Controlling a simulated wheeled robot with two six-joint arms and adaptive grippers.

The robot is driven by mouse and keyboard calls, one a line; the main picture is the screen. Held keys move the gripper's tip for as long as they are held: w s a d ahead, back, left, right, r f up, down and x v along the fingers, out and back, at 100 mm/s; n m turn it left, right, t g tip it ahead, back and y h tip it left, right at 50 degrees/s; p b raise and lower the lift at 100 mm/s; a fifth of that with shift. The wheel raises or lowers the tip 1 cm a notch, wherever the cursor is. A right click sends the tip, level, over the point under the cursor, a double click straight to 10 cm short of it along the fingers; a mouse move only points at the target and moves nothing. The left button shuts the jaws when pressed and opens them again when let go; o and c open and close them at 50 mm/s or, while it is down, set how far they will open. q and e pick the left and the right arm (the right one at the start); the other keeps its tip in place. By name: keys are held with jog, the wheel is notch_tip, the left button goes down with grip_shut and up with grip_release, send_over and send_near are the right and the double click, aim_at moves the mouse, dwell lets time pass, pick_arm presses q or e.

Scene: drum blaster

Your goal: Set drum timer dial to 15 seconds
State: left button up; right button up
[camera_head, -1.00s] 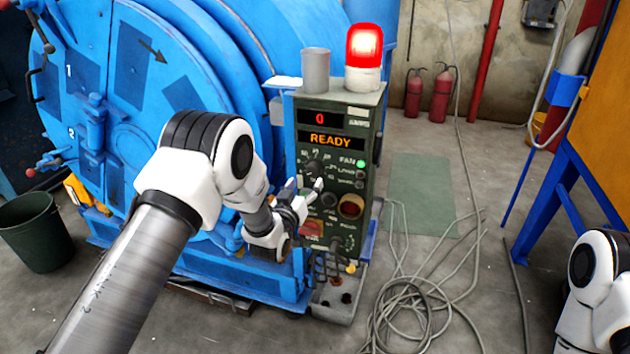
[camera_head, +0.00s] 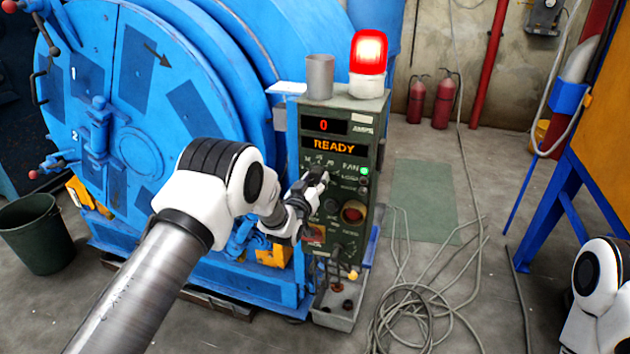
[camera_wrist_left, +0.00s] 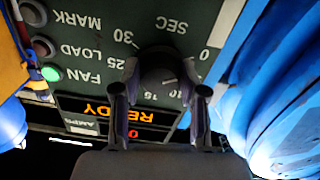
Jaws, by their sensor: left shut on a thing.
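The timer dial (camera_wrist_left: 160,68) is a dark round knob on the green control panel (camera_head: 341,118). Numbers up to 30 and "SEC" surround it, upside down in the left wrist view. A short white mark shows on the knob; I cannot tell exactly which number it points to. My left gripper (camera_head: 316,181) is shut on the dial, one finger on each side, and hides most of it in the head view. It also shows in the left wrist view (camera_wrist_left: 160,85). My right gripper is out of view. The display (camera_head: 334,146) reads 0 and READY.
A lit red beacon (camera_head: 368,54) and a grey cup (camera_head: 319,77) stand on the panel box. The blue drum machine (camera_head: 140,110) is close on the left. Loose cables (camera_head: 420,300) lie on the floor at right. More knobs and buttons sit below the dial.

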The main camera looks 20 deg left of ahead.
pick_arm(q)
jog(key=shift+m, duration=0.4)
jog(key=m+b, duration=0.2)
jog(key=m, duration=0.2)
jog(key=shift+a+m, duration=0.1)
jog(key=shift+m, duration=0.2)
jog(key=m+b, duration=0.2)
jog(key=m, duration=0.4)
jog(key=m+b, duration=0.1)
jog(key=m, duration=0.5)
jog(key=shift+r+m, duration=0.1)
jog(key=shift+m, duration=0.3)
jog(key=m+b, duration=0.1)
jog(key=m, duration=0.4)
jog(key=shift+m, duration=0.3)
jog(key=o, duration=1.1)
